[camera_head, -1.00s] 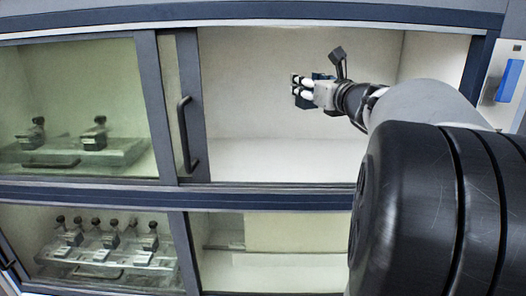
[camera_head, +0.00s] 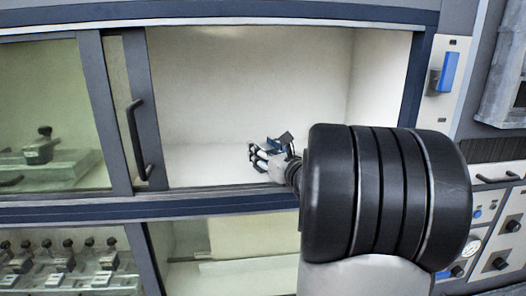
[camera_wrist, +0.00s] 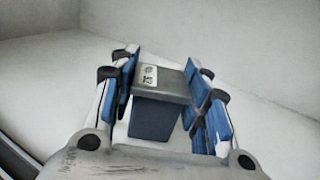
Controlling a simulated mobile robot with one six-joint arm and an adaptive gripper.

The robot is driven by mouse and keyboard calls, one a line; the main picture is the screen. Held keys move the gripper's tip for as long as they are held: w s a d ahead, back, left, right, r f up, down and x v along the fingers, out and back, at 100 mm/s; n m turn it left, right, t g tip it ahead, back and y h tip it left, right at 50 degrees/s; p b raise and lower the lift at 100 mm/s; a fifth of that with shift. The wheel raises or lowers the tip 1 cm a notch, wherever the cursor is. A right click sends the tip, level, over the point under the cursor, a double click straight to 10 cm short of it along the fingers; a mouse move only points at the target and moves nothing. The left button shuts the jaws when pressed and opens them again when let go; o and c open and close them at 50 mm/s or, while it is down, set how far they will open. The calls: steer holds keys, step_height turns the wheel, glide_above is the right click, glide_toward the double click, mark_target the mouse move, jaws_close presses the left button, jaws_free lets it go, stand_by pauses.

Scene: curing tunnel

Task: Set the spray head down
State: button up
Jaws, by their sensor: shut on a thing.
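The spray head (camera_wrist: 160,92) is a small block with a grey top, a white label and a dark blue-grey body, seen in the wrist view. My gripper (camera_wrist: 166,92) is shut on it, with blue-padded fingers on either side. In the head view my gripper (camera_head: 262,157) is low in the open upper compartment (camera_head: 250,80), a little above its front sill. The spray head is hard to make out there. In the wrist view a pale floor surface lies beyond it; I cannot tell whether the spray head touches it.
A glass sliding door (camera_head: 50,115) with a dark handle (camera_head: 138,140) covers the left side. Behind it a similar head (camera_head: 40,147) stands on a tray. Several more heads stand in the lower left compartment. The upper compartment looks otherwise empty. A control panel (camera_head: 490,235) is at right.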

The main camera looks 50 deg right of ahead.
stand_by(0.3)
steer(key=o, duration=1.4)
steer(key=shift+f, duration=0.1)
steer(key=shift+o, duration=0.2)
steer(key=shift+s+r, duration=0.1)
steer(key=shift+r, duration=0.1)
steer(key=b+v, duration=0.1)
steer(key=v, duration=1.1)
steer(key=shift+b, duration=0.35)
